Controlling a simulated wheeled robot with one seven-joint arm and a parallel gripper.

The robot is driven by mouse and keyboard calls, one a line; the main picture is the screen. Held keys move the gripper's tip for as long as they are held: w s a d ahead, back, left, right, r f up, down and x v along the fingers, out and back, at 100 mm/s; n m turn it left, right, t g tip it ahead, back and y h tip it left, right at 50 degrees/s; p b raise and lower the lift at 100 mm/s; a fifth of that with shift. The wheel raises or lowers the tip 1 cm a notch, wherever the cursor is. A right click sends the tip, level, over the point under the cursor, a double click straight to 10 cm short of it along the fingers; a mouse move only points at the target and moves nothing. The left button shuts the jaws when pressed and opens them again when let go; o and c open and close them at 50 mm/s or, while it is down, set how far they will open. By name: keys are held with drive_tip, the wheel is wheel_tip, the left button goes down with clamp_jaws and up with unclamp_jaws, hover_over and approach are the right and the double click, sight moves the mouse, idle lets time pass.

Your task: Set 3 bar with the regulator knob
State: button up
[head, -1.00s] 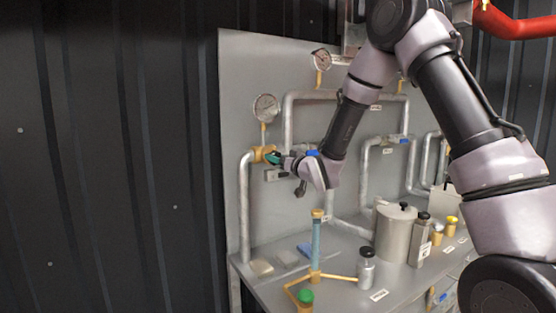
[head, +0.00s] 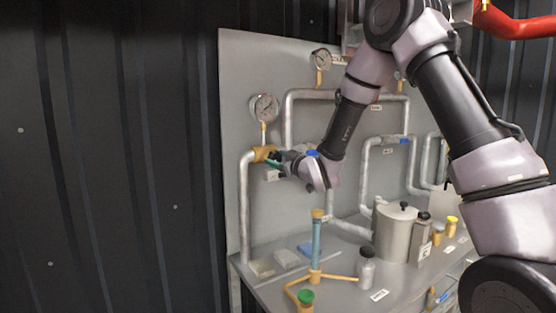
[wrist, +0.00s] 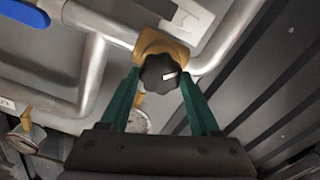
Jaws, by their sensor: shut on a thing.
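The regulator knob (wrist: 160,73) is black and lobed with a white pointer mark. It sits on a brass regulator body (wrist: 172,46), which also shows on the left pipe in the head view (head: 260,154). My gripper (wrist: 160,78) has its green fingers on either side of the knob, shut on it. In the head view my gripper (head: 274,160) reaches the regulator from the right and hides the knob. A round white pressure gauge (head: 265,107) stands above the regulator. Its needle is too small to read surely.
A second gauge (head: 321,60) is higher on the grey panel (head: 240,75). Grey pipes run close around my wrist, and a blue handle (wrist: 24,12) is near in the wrist view. Below, the bench holds a blue tube stand (head: 316,242) and a metal canister (head: 396,235).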

drive_tip(key=n, duration=0.4)
drive_tip(key=shift+a+f+n, duration=0.1)
drive_tip(key=shift+n, duration=2)
drive_tip(key=o, duration=1.4)
drive_tip(key=shift+c, duration=0.2)
drive_tip(key=shift+s, duration=0.1)
drive_tip(key=v, duration=1)
drive_tip(key=shift+s+d, duration=0.25)
drive_tip(key=shift+s, duration=0.05)
